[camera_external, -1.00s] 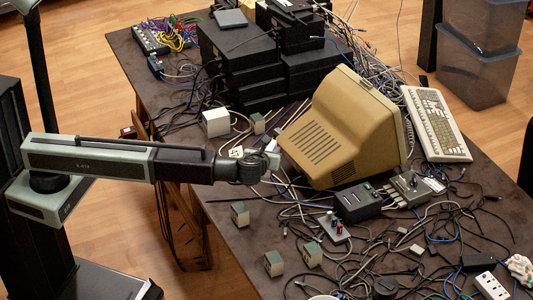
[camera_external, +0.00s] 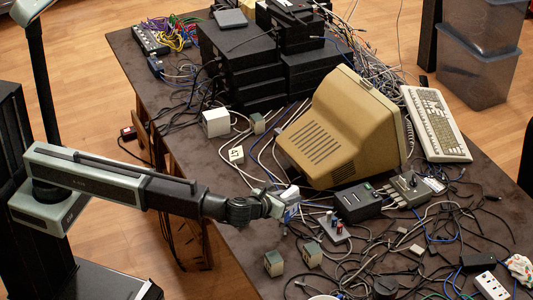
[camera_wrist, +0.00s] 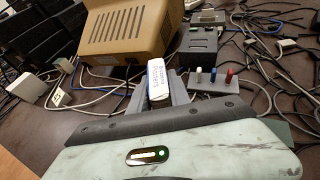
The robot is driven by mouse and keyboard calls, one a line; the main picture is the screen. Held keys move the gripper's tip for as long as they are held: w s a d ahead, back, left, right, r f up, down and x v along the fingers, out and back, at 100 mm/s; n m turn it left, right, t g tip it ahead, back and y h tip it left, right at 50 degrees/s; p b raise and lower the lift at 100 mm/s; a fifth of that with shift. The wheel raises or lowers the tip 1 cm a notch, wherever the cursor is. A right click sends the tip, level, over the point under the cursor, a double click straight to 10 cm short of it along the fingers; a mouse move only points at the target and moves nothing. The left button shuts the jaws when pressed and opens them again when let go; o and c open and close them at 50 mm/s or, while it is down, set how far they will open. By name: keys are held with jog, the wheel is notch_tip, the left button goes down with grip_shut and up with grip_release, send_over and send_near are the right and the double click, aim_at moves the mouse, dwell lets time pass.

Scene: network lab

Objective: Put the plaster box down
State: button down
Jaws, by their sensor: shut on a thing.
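The plaster box (camera_wrist: 157,82) is small and white with blue print. In the wrist view it stands out beyond the gripper housing, its long side pointing away from me. My gripper (camera_external: 285,203) is shut on it, and the box (camera_external: 291,195) shows as a pale shape at the jaws in the outside view. The jaws are over the dark table (camera_external: 480,195), in front of the beige monitor. I cannot tell whether the box touches the table or a cable. The fingers are partly hidden by the housing in the wrist view.
The beige monitor (camera_external: 340,125) stands just behind my gripper. A black box (camera_external: 358,203) and a small board with colored posts (camera_external: 334,231) are to its right. Two small cubes (camera_external: 274,263) (camera_external: 312,254) lie nearer the front edge. Loose cables cover much of the table.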

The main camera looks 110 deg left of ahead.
aim_at(289, 211)
notch_tip(289, 211, down, 6)
jog(key=b, duration=0.4)
jog(key=shift+r, duration=0.35)
jog(key=shift+f, duration=0.25)
jog(key=c, duration=1.2)
grip_release()
jog(key=shift+r, duration=0.15)
jog(key=shift+s+d+r+p, duration=0.1)
jog(key=shift+d+r+p, duration=0.05)
jog(key=shift+r+p, duration=0.15)
jog(key=p+v, duration=0.4)
jog(key=v, duration=0.7)
jog(key=shift+d, duration=0.25)
